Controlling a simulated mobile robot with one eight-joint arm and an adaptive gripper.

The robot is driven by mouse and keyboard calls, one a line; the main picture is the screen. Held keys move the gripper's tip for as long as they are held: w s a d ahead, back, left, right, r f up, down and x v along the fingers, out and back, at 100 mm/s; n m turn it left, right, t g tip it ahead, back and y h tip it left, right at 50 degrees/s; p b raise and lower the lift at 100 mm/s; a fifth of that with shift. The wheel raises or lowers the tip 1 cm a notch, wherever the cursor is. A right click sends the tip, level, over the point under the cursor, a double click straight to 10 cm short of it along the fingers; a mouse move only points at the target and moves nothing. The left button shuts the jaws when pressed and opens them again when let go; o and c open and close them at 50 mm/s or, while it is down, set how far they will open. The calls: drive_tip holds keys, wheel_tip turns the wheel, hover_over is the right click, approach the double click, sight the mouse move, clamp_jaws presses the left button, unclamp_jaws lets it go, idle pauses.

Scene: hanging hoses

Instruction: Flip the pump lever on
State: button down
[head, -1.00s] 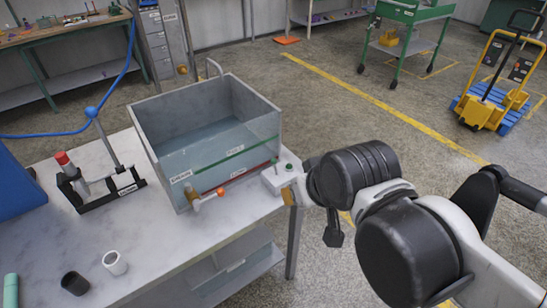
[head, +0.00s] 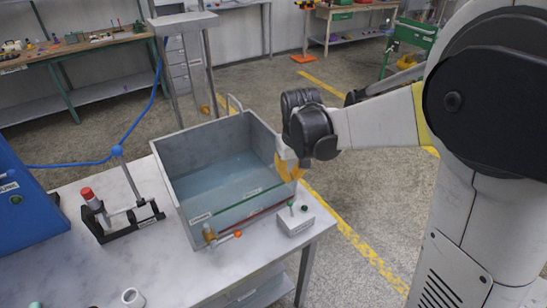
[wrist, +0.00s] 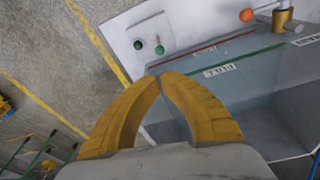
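A small white switch box (head: 295,221) sits on the table's right corner, beside the tank. A short upright lever with a green tip (head: 291,204) and a dark green knob (head: 304,209) stand on it. In the wrist view the box (wrist: 148,30) is ahead of my fingers, with two green tips on top; I cannot tell its lever's tilt there. My gripper (head: 289,172) has yellow fingers and is above and behind the box, by the tank's right rim, apart from the lever. In the wrist view its fingertips (wrist: 160,77) meet with nothing between them.
The grey tank (head: 182,180) holds water and has a marked front edge. An orange-handled valve (head: 222,236) is on its front. A black stand with a blue-knobbed lever (head: 128,212) is left. A white cup (head: 132,298) stands in front.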

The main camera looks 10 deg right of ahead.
drive_tip(key=shift+w+d+f, duration=0.15)
drive_tip(key=shift+w+f, duration=0.55)
drive_tip(key=shift+w, duration=0.1)
drive_tip(key=b, duration=0.3)
approach(288, 194)
drive_tip(key=f, duration=0.2)
drive_tip(key=s+f, duration=0.1)
drive_tip(key=f, duration=0.1)
drive_tip(key=a+f, duration=0.1)
drive_tip(key=shift+s+f, duration=0.2)
drive_tip(key=shift+f, duration=0.2)
